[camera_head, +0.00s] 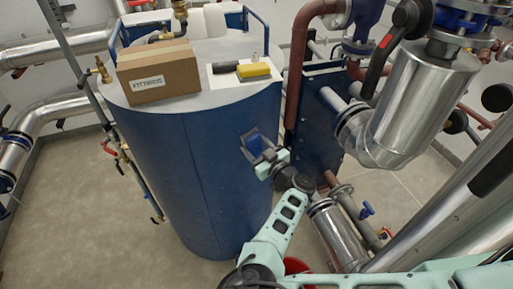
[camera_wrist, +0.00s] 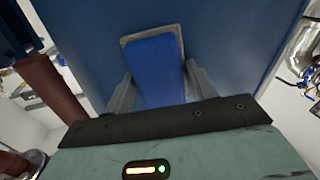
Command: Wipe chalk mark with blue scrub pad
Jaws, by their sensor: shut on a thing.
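My gripper (camera_head: 261,150) is shut on the blue scrub pad (camera_head: 255,142) in front of the right side of the blue tank (camera_head: 185,170). In the wrist view the blue scrub pad (camera_wrist: 158,72) stands between the two fingers (camera_wrist: 157,88), with a greyish edge at its far end. The pad faces the tank's blue wall (camera_wrist: 220,40); I cannot tell whether it touches it. No chalk mark is visible in either view; the pad and gripper may cover it.
On the tank top stand a cardboard box (camera_head: 158,72) and a white sheet (camera_head: 222,80) with a yellow item (camera_head: 254,70) and a dark item (camera_head: 224,68). Brown pipe (camera_head: 298,70) and silver pipework (camera_head: 410,100) crowd the right. Floor at left (camera_head: 90,190) is clear.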

